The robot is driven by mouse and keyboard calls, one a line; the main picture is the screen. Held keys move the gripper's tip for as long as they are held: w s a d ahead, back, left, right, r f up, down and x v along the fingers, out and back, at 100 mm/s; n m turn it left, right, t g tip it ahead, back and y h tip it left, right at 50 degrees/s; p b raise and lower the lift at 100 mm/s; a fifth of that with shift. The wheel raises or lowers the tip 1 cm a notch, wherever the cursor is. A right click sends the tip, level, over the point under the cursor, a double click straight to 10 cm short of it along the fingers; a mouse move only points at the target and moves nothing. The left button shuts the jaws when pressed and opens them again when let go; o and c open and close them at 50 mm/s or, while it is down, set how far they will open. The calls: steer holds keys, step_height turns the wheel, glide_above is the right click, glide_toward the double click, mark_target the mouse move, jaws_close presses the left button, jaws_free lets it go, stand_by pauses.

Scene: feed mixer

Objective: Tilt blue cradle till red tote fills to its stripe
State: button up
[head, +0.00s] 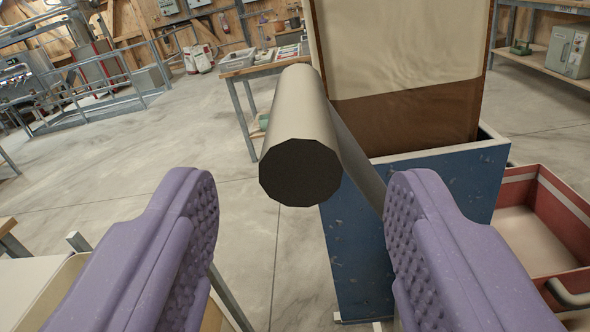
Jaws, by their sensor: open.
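The blue cradle (355,250) stands right of centre, holding a tall bin with a cream upper part and a brown lower part (405,122). A thick grey bar handle (300,120) with a dark end faces me beside the cradle; a flat grey arm runs down from it. My gripper (303,205), with purple padded fingers, is open. The handle appears between the fingers, with a gap on both sides. The red tote (562,220) is at the right, beside the cradle, with a pale stripe inside its wall. Its visible inside bottom is pale and smooth; its lower right is cut off.
A wooden-topped bench (265,68) with small items stands behind the handle. A shelf with a grey-green box (568,52) is at the upper right. Blue-grey railings (100,80) stand far left. A pale tray (30,290) is at the lower left. Concrete floor is open at left.

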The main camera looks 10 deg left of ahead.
mark_target(301, 128)
steer(key=w+b, duration=0.1)
steer(key=w, duration=0.6)
steer(key=shift+w+a, duration=0.1)
steer(key=shift+w, duration=0.1)
jaws_close()
